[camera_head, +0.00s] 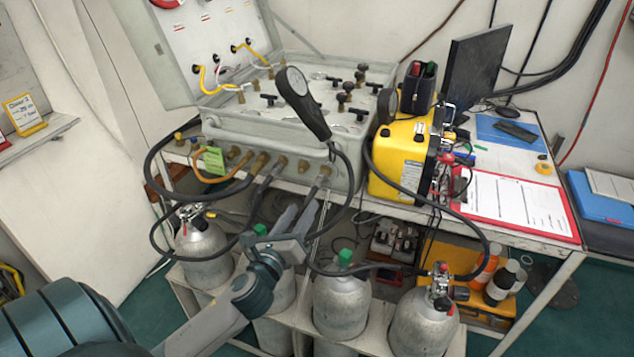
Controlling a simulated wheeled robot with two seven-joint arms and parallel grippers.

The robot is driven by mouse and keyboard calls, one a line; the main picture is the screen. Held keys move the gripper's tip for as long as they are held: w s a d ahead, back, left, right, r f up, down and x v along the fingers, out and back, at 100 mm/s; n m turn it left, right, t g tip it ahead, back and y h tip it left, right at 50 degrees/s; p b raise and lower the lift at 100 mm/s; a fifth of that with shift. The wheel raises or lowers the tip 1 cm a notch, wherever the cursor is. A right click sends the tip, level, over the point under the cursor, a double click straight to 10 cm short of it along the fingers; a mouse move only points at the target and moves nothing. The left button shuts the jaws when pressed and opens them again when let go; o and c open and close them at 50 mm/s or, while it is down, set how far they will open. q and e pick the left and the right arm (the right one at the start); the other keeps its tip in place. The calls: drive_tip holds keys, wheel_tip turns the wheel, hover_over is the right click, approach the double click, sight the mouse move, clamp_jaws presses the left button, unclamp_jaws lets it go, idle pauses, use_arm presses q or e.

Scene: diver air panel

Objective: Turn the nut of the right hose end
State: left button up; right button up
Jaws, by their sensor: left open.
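The grey air panel case (225,140) stands on the bench with a row of brass fittings along its lower front. The rightmost hose end (322,178) sits at the fitting at the right of this row; its nut is small and its fit cannot be judged. Another hose end (272,172) is to its left. My left gripper (301,209) reaches in from the lower left, its two fingers pointing up toward the hose ends. It is open, just below the right hose end; whether it touches the hose is unclear. My right gripper is not in view.
A yellow box (402,160) is to the right, then a red clipboard (512,203). Gas cylinders (341,305) stand in a rack below. Black hoses (480,235) loop around the gripper and bench front.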

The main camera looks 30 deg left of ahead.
sight(315, 187)
use_arm(q)
drive_tip(key=p+x, duration=0.1)
drive_tip(key=x, duration=0.9)
drive_tip(key=shift+a, duration=0.1)
drive_tip(key=shift+p+x, duration=0.3)
drive_tip(key=shift+x, duration=0.5)
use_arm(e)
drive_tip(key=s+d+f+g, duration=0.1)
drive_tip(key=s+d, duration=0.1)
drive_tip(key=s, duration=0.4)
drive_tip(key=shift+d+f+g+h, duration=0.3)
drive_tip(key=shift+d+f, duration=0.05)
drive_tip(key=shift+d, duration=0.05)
use_arm(q)
clamp_jaws()
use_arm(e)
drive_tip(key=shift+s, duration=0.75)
